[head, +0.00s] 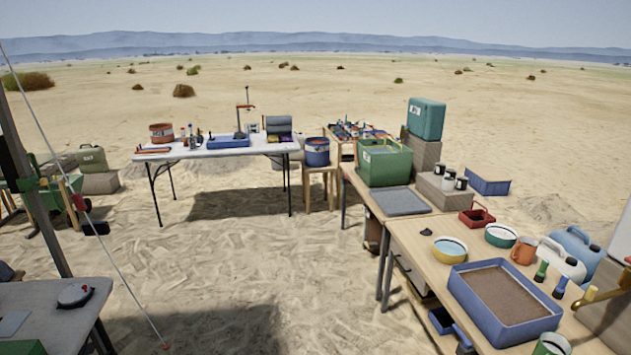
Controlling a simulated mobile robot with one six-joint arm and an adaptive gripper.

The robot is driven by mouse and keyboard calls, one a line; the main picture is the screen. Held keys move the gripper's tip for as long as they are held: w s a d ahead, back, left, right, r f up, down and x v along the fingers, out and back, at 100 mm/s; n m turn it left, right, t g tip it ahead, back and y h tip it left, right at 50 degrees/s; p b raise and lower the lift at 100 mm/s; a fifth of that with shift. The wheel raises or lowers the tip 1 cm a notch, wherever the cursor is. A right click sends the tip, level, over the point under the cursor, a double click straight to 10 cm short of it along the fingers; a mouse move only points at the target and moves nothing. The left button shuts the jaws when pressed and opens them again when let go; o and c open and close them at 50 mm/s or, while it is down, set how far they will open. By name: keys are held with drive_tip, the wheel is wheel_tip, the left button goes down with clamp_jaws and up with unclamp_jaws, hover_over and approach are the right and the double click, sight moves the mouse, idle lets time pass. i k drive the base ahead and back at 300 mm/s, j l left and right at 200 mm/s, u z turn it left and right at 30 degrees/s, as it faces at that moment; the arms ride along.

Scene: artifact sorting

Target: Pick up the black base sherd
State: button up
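I cannot make out the black base sherd for certain in the head view. A small dark piece (426,232) lies on the wooden table (408,240) at the right, left of a yellow-rimmed bowl; it is too small to tell what it is. My gripper is not in view.
The wooden table also bears a blue tray of soil (463,290), bowls (450,250), a red scoop-like container (477,217) and an orange mug (524,250). A white folding table (225,150) stands farther back. A grey table (40,320) is at lower left. Open sand lies between.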

sight(427, 231)
drive_tip(key=i+l+u, duration=0.1)
drive_tip(key=i, duration=1.95)
drive_tip(key=i+l+z, duration=0.1)
drive_tip(key=i+z, duration=0.65)
drive_tip(key=i+j+z, duration=0.2)
drive_tip(key=i+z, duration=0.2)
drive_tip(key=i+j+z, duration=0.35)
drive_tip(key=i, duration=0.15)
drive_tip(key=i+l+z, duration=0.1)
drive_tip(key=i+z, duration=0.15)
drive_tip(key=i, duration=0.2)
